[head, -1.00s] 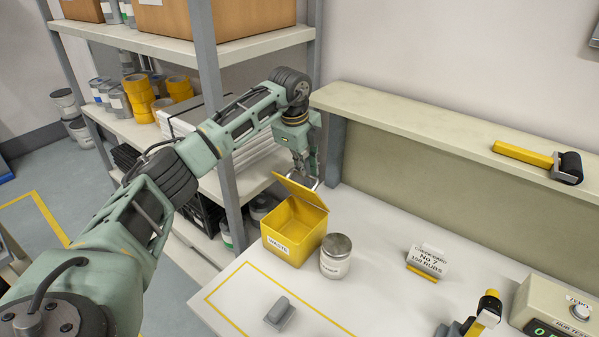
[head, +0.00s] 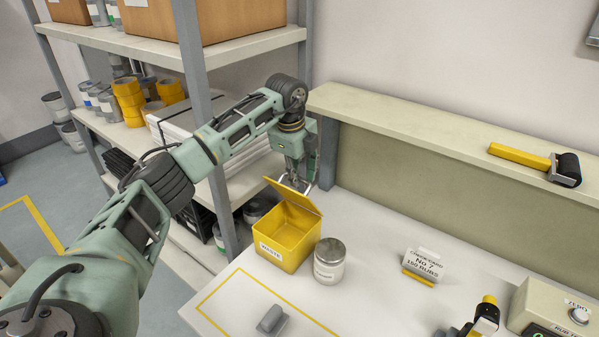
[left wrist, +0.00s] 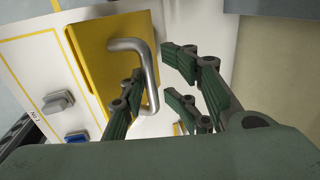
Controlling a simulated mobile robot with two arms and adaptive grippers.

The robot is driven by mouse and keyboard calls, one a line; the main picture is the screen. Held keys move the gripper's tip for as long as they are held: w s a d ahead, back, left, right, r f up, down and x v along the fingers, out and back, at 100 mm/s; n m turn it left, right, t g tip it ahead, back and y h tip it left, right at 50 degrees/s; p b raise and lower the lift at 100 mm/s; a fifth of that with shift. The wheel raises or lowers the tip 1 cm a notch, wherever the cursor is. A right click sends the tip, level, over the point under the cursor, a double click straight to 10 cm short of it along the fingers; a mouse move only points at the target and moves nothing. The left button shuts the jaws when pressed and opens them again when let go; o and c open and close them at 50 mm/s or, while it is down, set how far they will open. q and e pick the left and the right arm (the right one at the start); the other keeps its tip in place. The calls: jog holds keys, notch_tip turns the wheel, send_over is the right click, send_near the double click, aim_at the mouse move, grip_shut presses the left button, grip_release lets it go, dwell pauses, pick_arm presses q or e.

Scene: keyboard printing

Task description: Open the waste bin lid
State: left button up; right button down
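The yellow waste bin (head: 280,247) stands on the white bench, its label facing front. Its lid (head: 295,196) is raised at a slant, leaving the inside partly visible. In the left wrist view, the yellow lid (left wrist: 95,65) carries a metal bar handle (left wrist: 150,75). My left gripper (head: 298,184) is just behind the raised lid in the head view. In the left wrist view, its dark green fingers (left wrist: 157,88) are apart, one overlapping the handle's loop and two to the right of the bar. Contact with the handle cannot be told.
A lidded grey jar (head: 329,261) stands close to the bin's right. A grey block (head: 272,319) lies in front. A small card stand (head: 422,266) stands farther right. The shelf rack (head: 196,75) rises close behind my left arm. A ledge (head: 420,122) with a roller (head: 540,162) runs along the back.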

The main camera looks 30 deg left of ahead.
pick_arm(q)
jog(key=shift+s+r, duration=0.15)
jog(key=shift+r, duration=0.35)
notch_tip(320, 180, up, 11)
jog(key=s, duration=0.2)
jog(key=shift+a+f, duration=0.1)
